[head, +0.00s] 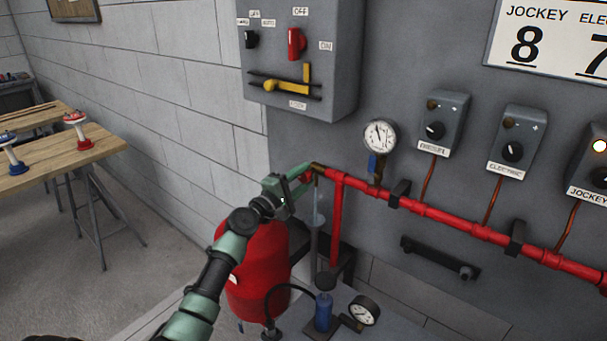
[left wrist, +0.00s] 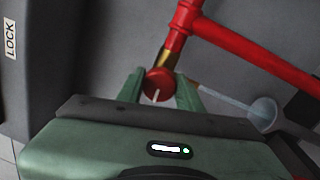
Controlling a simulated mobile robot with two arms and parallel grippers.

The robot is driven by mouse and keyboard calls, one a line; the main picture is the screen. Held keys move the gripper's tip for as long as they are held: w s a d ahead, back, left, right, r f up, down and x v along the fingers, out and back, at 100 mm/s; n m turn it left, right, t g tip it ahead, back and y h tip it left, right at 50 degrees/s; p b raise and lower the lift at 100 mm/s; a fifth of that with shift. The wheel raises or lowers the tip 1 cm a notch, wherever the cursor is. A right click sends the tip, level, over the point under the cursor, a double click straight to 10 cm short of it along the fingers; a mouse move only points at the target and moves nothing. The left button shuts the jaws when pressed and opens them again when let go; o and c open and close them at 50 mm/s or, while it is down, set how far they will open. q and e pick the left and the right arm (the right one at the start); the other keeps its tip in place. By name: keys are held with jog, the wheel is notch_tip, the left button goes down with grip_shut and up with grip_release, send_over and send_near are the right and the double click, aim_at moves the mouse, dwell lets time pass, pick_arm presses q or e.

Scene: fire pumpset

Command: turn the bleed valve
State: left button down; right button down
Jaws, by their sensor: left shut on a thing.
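The bleed valve's round red knob (left wrist: 158,83) has a white line on its face and sits on a brass fitting (left wrist: 169,57) at the left end of the red pipe (head: 440,222). In the left wrist view the white line points nearly straight down, tilted slightly. My left gripper (head: 303,179) is shut on the knob, with one green finger on each side of it in the left wrist view (left wrist: 158,90). In the head view the gripper mostly hides the knob. My right gripper is not in view.
A pale thin tube with a cup (left wrist: 262,113) hangs beside the valve. A pressure gauge (head: 380,136) stands above the pipe. A red tank (head: 257,275) is below my left arm. A blue cylinder (head: 323,312) and another gauge (head: 364,310) are on the lower surface.

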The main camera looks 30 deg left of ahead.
pick_arm(q)
jog(key=shift+n, duration=0.5)
jog(key=c, duration=1)
grip_release()
jog(key=shift+o, duration=0.2)
jog(key=shift+a, duration=0.1)
jog(key=s, duration=0.7)
jog(key=shift+s+a+f+b, duration=0.25)
jog(key=shift+s+b, duration=0.15)
jog(key=shift+f, duration=0.1)
